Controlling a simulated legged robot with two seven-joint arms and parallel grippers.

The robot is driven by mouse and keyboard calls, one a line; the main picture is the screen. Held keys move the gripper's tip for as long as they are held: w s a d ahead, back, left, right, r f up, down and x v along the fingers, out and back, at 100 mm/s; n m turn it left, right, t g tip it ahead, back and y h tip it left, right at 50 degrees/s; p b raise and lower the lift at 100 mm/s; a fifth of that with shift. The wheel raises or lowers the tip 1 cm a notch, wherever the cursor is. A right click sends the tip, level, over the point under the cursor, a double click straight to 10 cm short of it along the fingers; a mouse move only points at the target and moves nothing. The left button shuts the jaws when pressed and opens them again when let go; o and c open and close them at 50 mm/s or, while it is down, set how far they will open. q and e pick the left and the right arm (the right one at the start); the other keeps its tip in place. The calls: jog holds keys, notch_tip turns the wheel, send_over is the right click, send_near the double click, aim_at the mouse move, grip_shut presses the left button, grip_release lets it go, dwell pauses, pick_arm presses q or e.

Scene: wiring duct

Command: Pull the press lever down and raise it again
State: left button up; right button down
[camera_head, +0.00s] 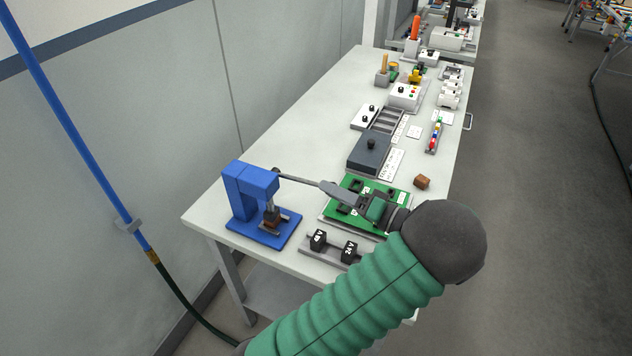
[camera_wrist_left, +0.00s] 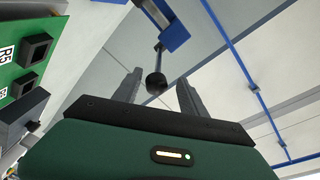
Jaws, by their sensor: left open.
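The blue press (camera_head: 249,193) stands upright on its blue base near the left end of the table. Its dark lever (camera_head: 299,178) reaches out sideways, to the right in the head view. In the left wrist view the press shows at the top (camera_wrist_left: 176,28), with the lever's black knob (camera_wrist_left: 156,83) below it. My left gripper (camera_head: 324,186) points at the press along the lever. In the wrist view its two grey fingers (camera_wrist_left: 161,85) are apart, with the knob between their tips. I cannot tell if they touch it. My right gripper is out of view.
A green circuit board (camera_head: 343,209) lies under my left gripper. A grey rail with black blocks (camera_head: 333,249) lies in front of it. A brown block (camera_head: 422,182) and a dark box (camera_head: 369,155) sit beyond. Bare table (camera_head: 308,158) lies behind the press.

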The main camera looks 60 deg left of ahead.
aim_at(313, 182)
pick_arm(q)
jog(key=x, duration=0.6)
jog(key=shift+a+f, duration=0.15)
jog(key=shift+c, duration=1.2)
grip_shut()
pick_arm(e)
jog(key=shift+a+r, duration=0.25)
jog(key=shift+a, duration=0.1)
